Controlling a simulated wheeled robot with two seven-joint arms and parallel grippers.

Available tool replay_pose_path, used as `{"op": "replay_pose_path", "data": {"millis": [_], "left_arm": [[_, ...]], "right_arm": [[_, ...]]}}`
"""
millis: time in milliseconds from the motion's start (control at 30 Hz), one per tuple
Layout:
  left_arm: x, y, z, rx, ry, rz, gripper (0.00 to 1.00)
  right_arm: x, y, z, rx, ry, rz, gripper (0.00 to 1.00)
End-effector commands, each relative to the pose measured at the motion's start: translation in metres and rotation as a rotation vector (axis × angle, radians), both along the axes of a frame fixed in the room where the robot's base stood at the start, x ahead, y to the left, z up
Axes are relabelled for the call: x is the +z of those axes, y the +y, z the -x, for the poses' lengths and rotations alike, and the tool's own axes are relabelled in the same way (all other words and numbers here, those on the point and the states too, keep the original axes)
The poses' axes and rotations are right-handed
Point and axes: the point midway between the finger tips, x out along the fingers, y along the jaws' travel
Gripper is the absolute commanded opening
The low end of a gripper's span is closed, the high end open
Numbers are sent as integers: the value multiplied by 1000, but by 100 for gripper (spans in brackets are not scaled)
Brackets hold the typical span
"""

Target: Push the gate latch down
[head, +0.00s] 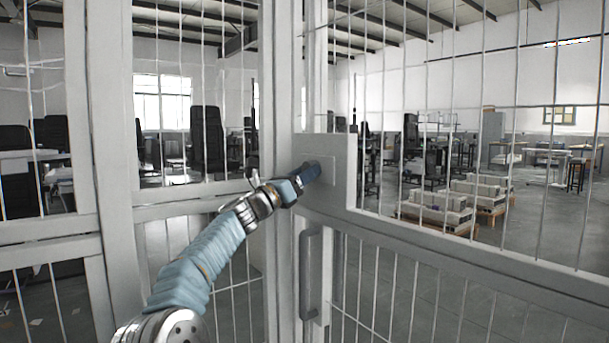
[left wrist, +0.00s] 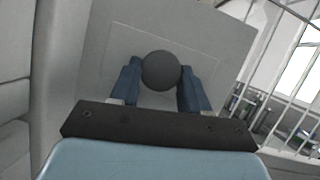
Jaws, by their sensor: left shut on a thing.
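The gate (head: 388,230) is a light grey metal frame with vertical wires. A flat latch plate (head: 335,174) is on its left side. My left gripper (head: 308,173) is at this plate in the head view. In the left wrist view, a dark round knob (left wrist: 161,71), the latch's grip, sits between the two blue fingers of my left gripper (left wrist: 160,88). The fingers are shut on the knob, one on each side. In the head view the gripper mostly hides the knob. My right gripper is not in view.
A vertical pull handle (head: 309,275) is on the gate below the plate. A fixed grey post (head: 285,90) and wire panels stand to the left. Behind the gate are pallets with grey blocks (head: 437,210), desks and dark chairs (head: 207,140).

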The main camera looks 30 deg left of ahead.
Motion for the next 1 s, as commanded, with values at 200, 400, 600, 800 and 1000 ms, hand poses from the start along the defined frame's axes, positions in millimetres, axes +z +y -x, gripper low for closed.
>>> {"op": "replay_pose_path", "data": {"millis": [200, 400, 600, 800, 1000], "left_arm": [[-16, 1, 0, 1, 2, 1, 0], [-36, 1, 0, 2, 1, -1, 0], [-35, 1, -1, 1, 5, -2, 0], [-35, 1, -1, 2, 5, -2, 68], [-34, 1, 0, 1, 2, -1, 71]], "right_arm": [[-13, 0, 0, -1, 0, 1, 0], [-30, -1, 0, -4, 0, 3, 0], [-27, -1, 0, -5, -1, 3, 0], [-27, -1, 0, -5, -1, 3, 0], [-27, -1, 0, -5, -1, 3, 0]]}}
